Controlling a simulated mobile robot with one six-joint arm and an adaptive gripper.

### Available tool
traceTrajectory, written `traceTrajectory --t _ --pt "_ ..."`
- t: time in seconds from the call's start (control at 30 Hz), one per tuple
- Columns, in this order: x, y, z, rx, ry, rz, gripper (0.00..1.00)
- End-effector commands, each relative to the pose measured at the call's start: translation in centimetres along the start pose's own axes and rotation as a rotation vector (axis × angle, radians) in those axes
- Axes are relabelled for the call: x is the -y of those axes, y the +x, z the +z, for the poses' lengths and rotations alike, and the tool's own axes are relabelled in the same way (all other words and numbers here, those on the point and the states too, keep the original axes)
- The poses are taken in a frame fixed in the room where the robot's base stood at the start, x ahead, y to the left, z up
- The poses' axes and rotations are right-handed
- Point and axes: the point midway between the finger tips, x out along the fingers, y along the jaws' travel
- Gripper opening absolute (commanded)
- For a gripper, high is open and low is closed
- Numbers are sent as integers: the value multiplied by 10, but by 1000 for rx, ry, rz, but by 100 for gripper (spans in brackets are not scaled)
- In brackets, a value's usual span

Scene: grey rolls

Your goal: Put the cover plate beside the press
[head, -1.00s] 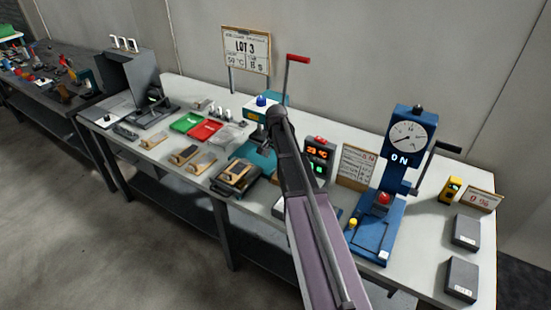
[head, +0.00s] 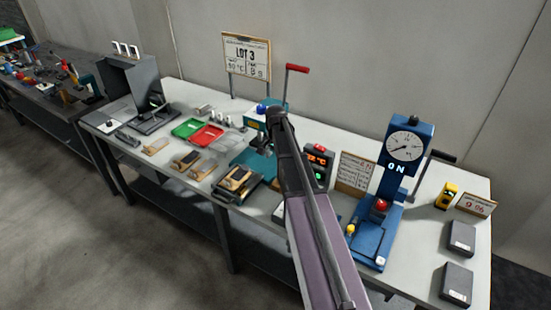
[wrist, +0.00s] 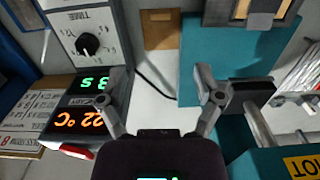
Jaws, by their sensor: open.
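A blue press (head: 375,235) with a round gauge and the word ON stands on the right of the bench. A second, teal device (head: 262,160) with a red-handled lever stands mid-bench, partly behind my arm. A dark plate with a tan middle (head: 238,182) lies at its front; its edge shows at the top of the wrist view (wrist: 250,18). I cannot tell which plate is the cover plate. My gripper (wrist: 158,98) is open. In the head view my arm hides the fingers.
A display box (wrist: 88,60) with a dial is left of my fingers in the wrist view. Two grey boxes (head: 460,238) lie right of the press. Green (head: 188,128) and red (head: 207,137) trays and small wooden blocks (head: 187,161) lie left. Bare bench shows between the press and the grey boxes.

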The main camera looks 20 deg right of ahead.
Motion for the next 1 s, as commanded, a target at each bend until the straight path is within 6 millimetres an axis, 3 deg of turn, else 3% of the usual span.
traceTrajectory --t 0.27,0.43,0.57,0.8,1.0 --pt "0 0 2 0 -4 0 84" --pt "-5 0 26 -1 -72 0 84" --pt "-14 1 70 -3 -206 1 84" --pt "-46 2 178 -8 -581 4 84" --pt "-72 3 242 -12 -844 7 84"
